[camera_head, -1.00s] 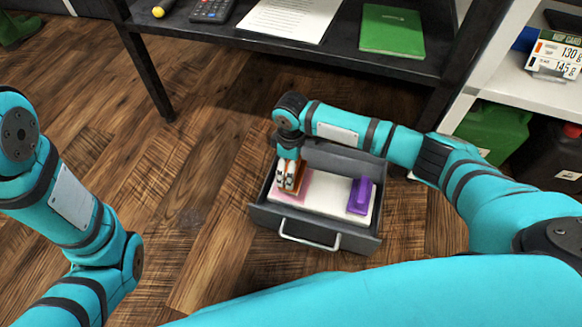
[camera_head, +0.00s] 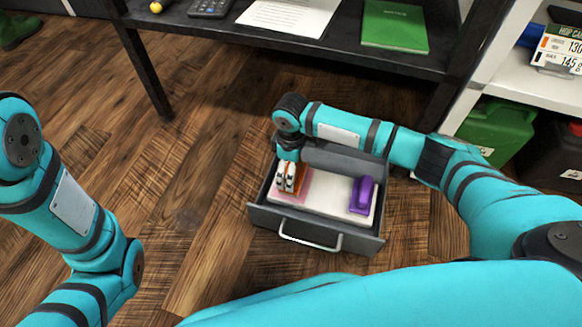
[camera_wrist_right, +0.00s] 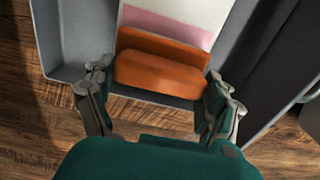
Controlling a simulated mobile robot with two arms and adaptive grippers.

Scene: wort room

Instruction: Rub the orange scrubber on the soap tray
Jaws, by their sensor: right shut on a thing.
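The orange scrubber (camera_wrist_right: 160,75) is between the fingers of my right gripper (camera_wrist_right: 158,100) in the right wrist view. The gripper is shut on it. In the head view my right gripper (camera_head: 288,178) points down into the left part of the grey drawer, with a little of the orange scrubber (camera_head: 301,180) showing beside the fingers. The soap tray (camera_head: 336,192) is a white slab with a pink patch (camera_head: 307,190) at its left end. The scrubber is at the pink end; whether it touches the tray is hard to tell. My left gripper is out of view.
A purple scrubber (camera_head: 362,194) stands on the right part of the tray. The grey drawer (camera_head: 265,218) has raised walls and a front handle (camera_head: 310,241). A dark shelf (camera_head: 300,50) and green container (camera_head: 497,133) stand behind. Wooden floor is clear at left.

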